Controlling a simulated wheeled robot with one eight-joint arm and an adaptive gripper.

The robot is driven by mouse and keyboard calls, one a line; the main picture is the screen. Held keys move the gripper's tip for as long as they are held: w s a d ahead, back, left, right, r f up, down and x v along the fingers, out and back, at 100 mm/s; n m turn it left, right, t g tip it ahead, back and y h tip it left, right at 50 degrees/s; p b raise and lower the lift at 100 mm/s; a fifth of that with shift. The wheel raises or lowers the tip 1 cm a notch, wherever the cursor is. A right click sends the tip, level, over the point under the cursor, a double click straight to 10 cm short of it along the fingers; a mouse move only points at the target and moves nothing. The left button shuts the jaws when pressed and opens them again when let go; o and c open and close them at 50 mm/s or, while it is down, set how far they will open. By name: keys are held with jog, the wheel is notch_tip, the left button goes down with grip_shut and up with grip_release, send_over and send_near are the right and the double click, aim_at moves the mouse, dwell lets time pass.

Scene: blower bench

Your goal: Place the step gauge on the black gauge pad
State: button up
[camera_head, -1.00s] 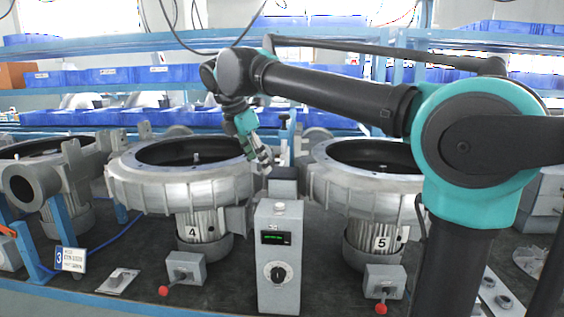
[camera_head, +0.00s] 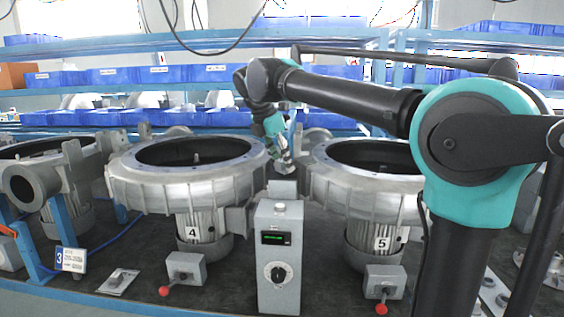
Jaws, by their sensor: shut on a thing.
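My gripper (camera_head: 284,165) is between blowers 4 and 5, pointing down just above a small grey block (camera_head: 284,187) behind the grey control box. It is shut on a small grey piece at its fingertips, probably the step gauge; its shape is too small and blended with the fingers to make out. I cannot tell whether the held piece touches the block below. The black gauge pad cannot be clearly picked out; the fingers cover the area over the block.
Blower 4 (camera_head: 185,180) and blower 5 (camera_head: 350,185) stand close on either side of my gripper. The control box (camera_head: 279,258) stands in front. A plate with a small grey part (camera_head: 118,281) lies at the lower left. Blue bins (camera_head: 110,77) line the back.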

jog(key=o, duration=1.3)
jog(key=shift+f, duration=0.1)
jog(key=v, duration=1.2)
